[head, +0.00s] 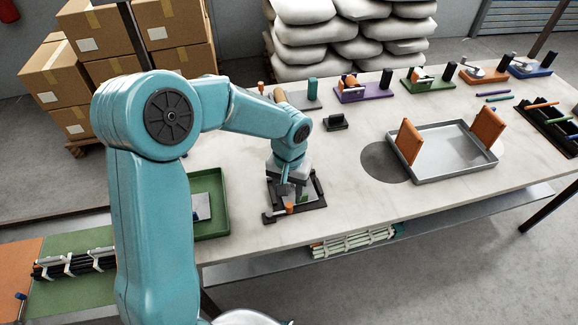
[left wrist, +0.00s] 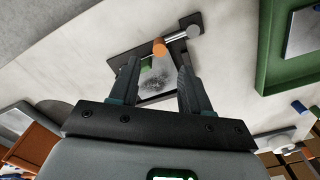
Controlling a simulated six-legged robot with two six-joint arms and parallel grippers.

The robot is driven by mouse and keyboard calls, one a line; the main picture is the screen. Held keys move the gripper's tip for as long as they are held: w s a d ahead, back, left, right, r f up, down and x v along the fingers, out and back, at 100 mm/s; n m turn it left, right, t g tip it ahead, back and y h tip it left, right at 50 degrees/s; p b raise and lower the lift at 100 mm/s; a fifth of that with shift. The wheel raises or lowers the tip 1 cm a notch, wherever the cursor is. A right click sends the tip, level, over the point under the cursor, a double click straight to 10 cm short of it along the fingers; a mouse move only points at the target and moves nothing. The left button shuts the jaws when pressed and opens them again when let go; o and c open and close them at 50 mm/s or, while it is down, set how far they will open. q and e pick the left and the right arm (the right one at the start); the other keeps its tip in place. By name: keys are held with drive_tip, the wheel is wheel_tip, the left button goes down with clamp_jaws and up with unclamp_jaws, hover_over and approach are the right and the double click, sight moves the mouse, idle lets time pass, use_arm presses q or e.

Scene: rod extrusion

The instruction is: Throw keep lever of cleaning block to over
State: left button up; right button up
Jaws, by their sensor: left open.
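The cleaning block appears to be the black-framed fixture (head: 318,203) on the table, below my left gripper (head: 291,188). An orange knob (head: 289,207) stands at its front edge, probably the end of the keep lever. In the left wrist view the dark frame (left wrist: 116,62) surrounds a smeared grey plate (left wrist: 157,78). The orange knob (left wrist: 159,47) shows just beyond the fingertips, with a silver cylinder (left wrist: 193,31) beside it. My left gripper (left wrist: 157,64) is open, its fingers apart over the plate with nothing between them. Whether a finger touches the fixture I cannot tell. My right gripper is out of view.
A green tray (head: 222,212) with a grey plate stands left of the fixture. A silver tray (head: 445,173) with two orange panels lies to the right. A small black block (head: 336,124) and several coloured stations, including a purple one (head: 364,92), stand behind. Bare table lies around the fixture.

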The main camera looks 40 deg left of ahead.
sight(289, 205)
use_arm(q)
wheel_tip(289, 205, up, 10)
idle(1.1)
